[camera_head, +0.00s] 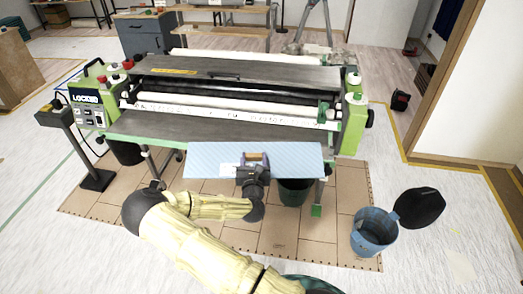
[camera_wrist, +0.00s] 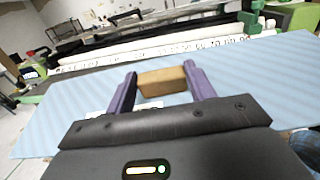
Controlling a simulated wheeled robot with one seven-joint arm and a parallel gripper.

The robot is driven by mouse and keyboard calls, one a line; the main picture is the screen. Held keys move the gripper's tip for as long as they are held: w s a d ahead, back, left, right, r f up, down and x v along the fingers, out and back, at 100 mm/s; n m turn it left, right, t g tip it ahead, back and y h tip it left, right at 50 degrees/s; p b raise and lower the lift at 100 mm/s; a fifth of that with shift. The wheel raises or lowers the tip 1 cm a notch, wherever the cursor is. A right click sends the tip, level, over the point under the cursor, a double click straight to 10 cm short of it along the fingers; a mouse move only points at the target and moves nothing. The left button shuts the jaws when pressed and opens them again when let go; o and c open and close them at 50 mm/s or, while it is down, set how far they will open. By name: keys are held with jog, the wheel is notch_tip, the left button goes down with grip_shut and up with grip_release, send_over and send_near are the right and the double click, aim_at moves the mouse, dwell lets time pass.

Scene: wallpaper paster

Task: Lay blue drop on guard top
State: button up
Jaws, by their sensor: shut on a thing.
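The blue drop (camera_head: 205,160) is a pale blue, finely striped flat sheet. It is level in front of the pasting machine, near the front edge of its lower grey shelf; I cannot tell whether they touch. My gripper (camera_head: 254,158) is at the sheet's middle. In the wrist view the purple fingers of my gripper (camera_wrist: 162,82) are shut on a tan block (camera_wrist: 162,80) at the sheet, and the blue drop (camera_wrist: 70,110) spreads to both sides. The guard top appears to be the machine's upper grey cover (camera_head: 240,72), behind the rollers; its surface looks mostly bare.
The machine's lower grey shelf (camera_head: 180,125) lies between the sheet and the white rollers. Green end housings (camera_head: 353,125) with knobs stand at both sides. A control post (camera_head: 75,140) stands at left. A blue bucket (camera_head: 374,235) and a black round lid (camera_head: 420,207) are at right.

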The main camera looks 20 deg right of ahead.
jog(key=s+a+f+n+t+y, duration=0.1)
jog(key=s+a+f+n+y, duration=0.3)
jog(key=s+a+f+y, duration=0.3)
jog(key=a+f, duration=0.2)
jog(key=a, duration=0.2)
jog(key=shift+f+n, duration=0.3)
jog(key=shift+n, duration=0.1)
